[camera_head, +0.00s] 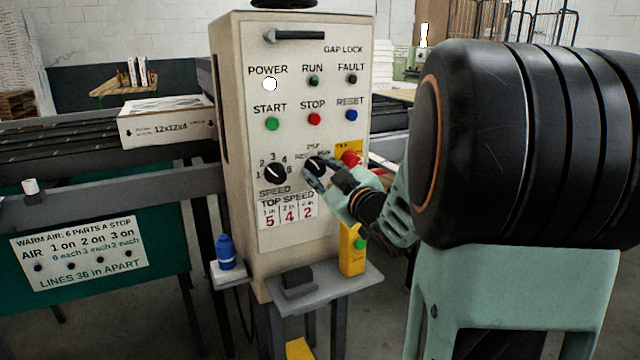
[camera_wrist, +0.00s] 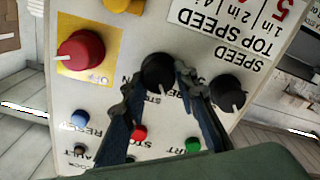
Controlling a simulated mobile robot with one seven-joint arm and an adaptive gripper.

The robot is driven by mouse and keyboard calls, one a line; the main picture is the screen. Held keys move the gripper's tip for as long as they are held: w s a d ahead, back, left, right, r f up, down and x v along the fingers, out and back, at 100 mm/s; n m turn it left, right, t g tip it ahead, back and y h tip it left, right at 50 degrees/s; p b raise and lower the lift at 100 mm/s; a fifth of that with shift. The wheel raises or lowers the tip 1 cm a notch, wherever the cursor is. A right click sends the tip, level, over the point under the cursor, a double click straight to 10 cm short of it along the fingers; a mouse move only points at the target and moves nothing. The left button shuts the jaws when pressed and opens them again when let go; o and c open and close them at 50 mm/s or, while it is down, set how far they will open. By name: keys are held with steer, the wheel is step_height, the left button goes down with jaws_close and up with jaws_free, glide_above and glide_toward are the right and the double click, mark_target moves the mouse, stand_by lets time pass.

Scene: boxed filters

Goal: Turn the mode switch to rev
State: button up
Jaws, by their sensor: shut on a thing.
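The mode switch is a black knob (camera_head: 314,164) on the front of the beige control box (camera_head: 240,240), with REV lettering at its left. It also shows in the wrist view (camera_wrist: 158,72), where the panel is upside down. Its white line points down there, roughly toward the middle label above the knob on the panel. My gripper (camera_head: 318,176) reaches in from the right in the head view. In the wrist view my gripper (camera_wrist: 156,80) has one finger on each side of the knob, shut on it. The fingers partly hide the labels.
The black speed knob (camera_head: 275,173) is close at the left, beside one finger in the wrist view. A red emergency knob (camera_head: 350,159) on yellow is close at the right. Start, stop and reset buttons (camera_head: 350,115) sit above. A small shelf (camera_head: 345,285) juts out below.

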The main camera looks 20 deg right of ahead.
steer(key=shift+f+n+b, duration=0.1)
steer(key=shift+n+b, duration=1)
steer(key=o, duration=1.1)
steer(key=shift+o, duration=0.2)
steer(key=shift+r, duration=0.2)
